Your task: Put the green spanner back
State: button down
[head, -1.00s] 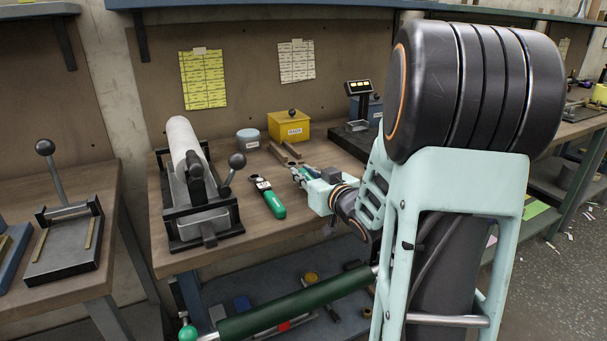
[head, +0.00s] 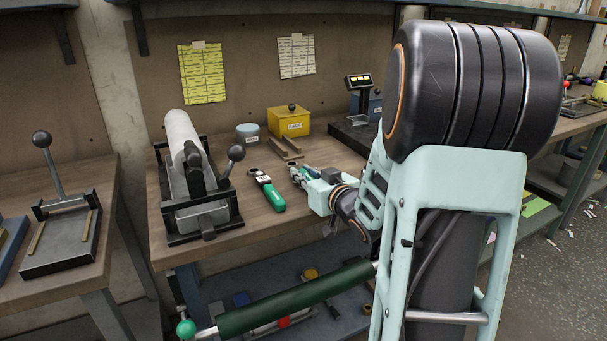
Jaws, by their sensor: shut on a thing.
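My gripper (head: 302,175) is low over the bench top, right of centre, with pale teal fingers pointing left. It is shut on a small, partly green thing, mostly hidden by the fingers. I cannot tell for sure whether this is the green spanner, or whether it touches the bench. A separate green-handled tool (head: 273,198) with a dark ring-like head and a pale label lies on the bench just left of my fingertips. A clear gap shows between them.
A clamp fixture with a white roll (head: 181,137) stands at left. Behind are a grey-blue tin (head: 248,133), a yellow box (head: 289,121), brown bars (head: 285,149) and a scale (head: 358,96). A green roller (head: 295,303) crosses below the bench's front edge.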

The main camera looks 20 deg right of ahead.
jog(key=shift+f, duration=0.2)
jog(key=c, duration=1.7)
grip_release()
jog(key=shift+c, duration=0.2)
jog(key=shift+r, duration=0.15)
